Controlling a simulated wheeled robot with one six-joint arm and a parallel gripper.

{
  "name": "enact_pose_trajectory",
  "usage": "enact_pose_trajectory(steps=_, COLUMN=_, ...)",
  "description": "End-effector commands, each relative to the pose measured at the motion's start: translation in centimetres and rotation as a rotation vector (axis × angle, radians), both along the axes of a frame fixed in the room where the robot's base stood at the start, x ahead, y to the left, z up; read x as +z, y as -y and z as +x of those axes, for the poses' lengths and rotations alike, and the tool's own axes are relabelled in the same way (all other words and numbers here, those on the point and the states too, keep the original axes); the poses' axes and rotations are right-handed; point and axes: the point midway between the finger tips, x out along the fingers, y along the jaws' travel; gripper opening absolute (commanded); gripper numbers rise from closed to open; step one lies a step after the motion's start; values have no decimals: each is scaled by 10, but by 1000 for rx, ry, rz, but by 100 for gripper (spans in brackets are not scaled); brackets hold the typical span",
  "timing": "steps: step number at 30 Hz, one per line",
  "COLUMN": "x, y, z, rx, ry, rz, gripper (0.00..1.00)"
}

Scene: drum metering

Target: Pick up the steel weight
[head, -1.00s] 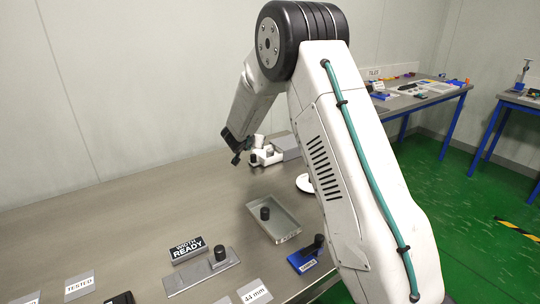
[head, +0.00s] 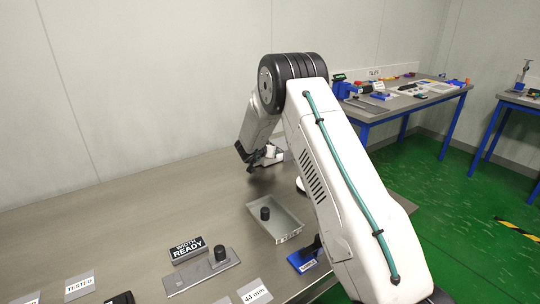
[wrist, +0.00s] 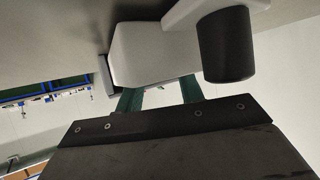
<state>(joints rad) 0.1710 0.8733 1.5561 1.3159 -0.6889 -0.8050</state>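My gripper (head: 248,162) is low over the back of the bench, beside a white device (head: 271,152) partly hidden by my arm. In the wrist view its two teal fingers (wrist: 160,94) are apart, with nothing clearly held between them. A pale block (wrist: 143,52) and a dark cylinder (wrist: 227,45) on a white arm show just past the fingertips. I cannot tell for sure which thing is the steel weight. One dark cylinder (head: 265,213) stands in a shallow tray (head: 289,237); another (head: 220,252) stands on a grey plate (head: 190,278).
A "WIDTH READY" sign (head: 187,248) stands behind the plate. A blue fixture (head: 302,261) is beside the tray, near the bench edge. "TESTED" (head: 79,287) and "44 mm" (head: 255,291) labels lie in front. The left middle of the bench is clear.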

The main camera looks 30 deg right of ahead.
Motion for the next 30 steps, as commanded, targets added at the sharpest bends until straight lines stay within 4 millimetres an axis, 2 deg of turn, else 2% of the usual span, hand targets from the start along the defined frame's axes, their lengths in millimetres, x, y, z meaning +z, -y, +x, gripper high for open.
enact_pose_trajectory(steps=3, x=0, y=0, z=0, rx=0, ry=0, rz=0, gripper=38)
enact_pose_trajectory(steps=7, x=0, y=0, z=0, rx=0, ry=0, rz=0, gripper=2)
enact_pose_trajectory(steps=17, x=3, y=0, z=0, rx=0, ry=2, rz=-1, gripper=2)
enact_pose_trajectory(steps=22, x=16, y=0, z=0, rx=0, ry=3, rz=0, gripper=2)
enact_pose_trajectory(steps=26, x=36, y=0, z=0, rx=0, ry=5, rz=0, gripper=2)
enact_pose_trajectory(steps=30, x=40, y=1, z=-27, rx=0, ry=-1, rz=-1, gripper=2)
